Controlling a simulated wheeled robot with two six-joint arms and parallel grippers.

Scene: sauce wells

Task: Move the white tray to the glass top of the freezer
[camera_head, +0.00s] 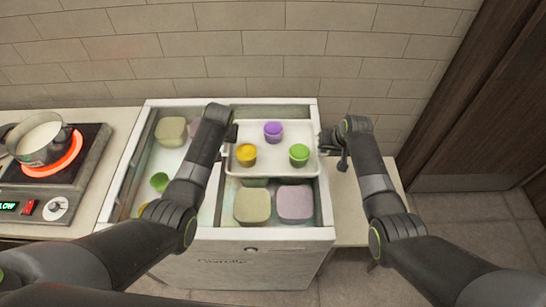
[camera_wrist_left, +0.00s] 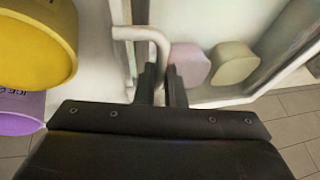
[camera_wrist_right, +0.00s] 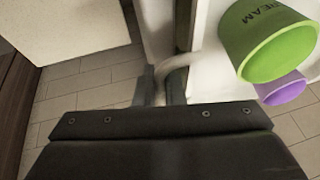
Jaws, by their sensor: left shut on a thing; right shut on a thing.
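The white tray (camera_head: 273,160) is above the back right part of the white freezer (camera_head: 275,234). It carries a purple cup (camera_head: 273,132), a yellow cup (camera_head: 246,154) and a green cup (camera_head: 299,154), all upright. My left gripper (camera_head: 232,133) is shut on the tray's left handle, a white bar in the left wrist view (camera_wrist_left: 150,36). My right gripper (camera_head: 325,140) is shut on the right handle, also seen in the right wrist view (camera_wrist_right: 178,66). I cannot tell whether the tray touches the freezer top. My left arm hides part of the freezer's middle.
Pale green tubs (camera_head: 252,205) and a pink tub (camera_head: 295,203) lie inside the freezer. At left, a pot (camera_head: 38,142) sits on a glowing burner (camera_head: 62,158). A pale counter (camera_head: 350,205) stands right of the freezer. The tiled wall (camera_head: 260,60) is close behind.

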